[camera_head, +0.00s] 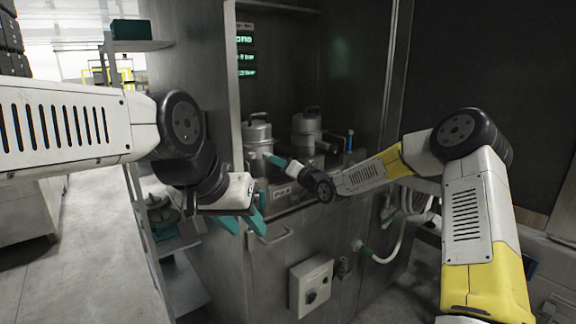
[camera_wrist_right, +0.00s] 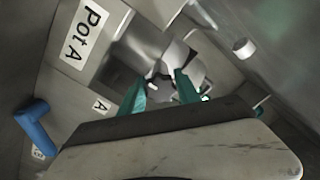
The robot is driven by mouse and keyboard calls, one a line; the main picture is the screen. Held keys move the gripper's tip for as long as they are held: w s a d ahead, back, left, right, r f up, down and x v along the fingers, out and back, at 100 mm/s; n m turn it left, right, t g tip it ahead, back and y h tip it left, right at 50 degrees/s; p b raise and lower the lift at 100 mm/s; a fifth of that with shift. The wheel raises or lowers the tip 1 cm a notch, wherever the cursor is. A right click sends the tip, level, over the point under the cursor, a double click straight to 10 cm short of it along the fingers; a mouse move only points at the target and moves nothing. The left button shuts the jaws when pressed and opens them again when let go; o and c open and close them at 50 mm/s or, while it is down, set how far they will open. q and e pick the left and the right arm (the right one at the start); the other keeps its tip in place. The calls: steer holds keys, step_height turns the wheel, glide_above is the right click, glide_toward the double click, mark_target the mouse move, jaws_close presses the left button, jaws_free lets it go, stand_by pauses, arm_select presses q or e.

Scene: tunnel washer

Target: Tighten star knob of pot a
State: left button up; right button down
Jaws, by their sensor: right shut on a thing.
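In the right wrist view, a dark star knob (camera_wrist_right: 161,88) sits between the teal fingers of my right gripper (camera_wrist_right: 160,82), which is shut on it. A white "Pot A" label (camera_wrist_right: 83,34) is on the metal beside it. In the head view, my right gripper (camera_head: 278,162) reaches into the washer bay close to the left metal pot (camera_head: 257,133); its fingertips and the knob are hard to make out there. My left gripper (camera_head: 246,224) is open and empty, with teal fingers pointing down in front of the cabinet, apart from the pots.
A second metal pot (camera_head: 306,124) stands to the right in the bay. A blue handle (camera_wrist_right: 37,127) shows in the right wrist view. A shelf rack (camera_head: 174,245) stands left of the cabinet. A control box (camera_head: 311,285) and pale hoses (camera_head: 404,238) are on the front below.

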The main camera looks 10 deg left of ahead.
steer(key=shift+f, duration=0.15)
steer(key=c, duration=0.9)
jaws_free()
steer(key=shift+o, duration=0.2)
steer(key=shift+d, duration=0.1)
steer(key=v, duration=0.7)
steer(key=shift+s+d, duration=0.25)
steer(key=shift+s, duration=0.1)
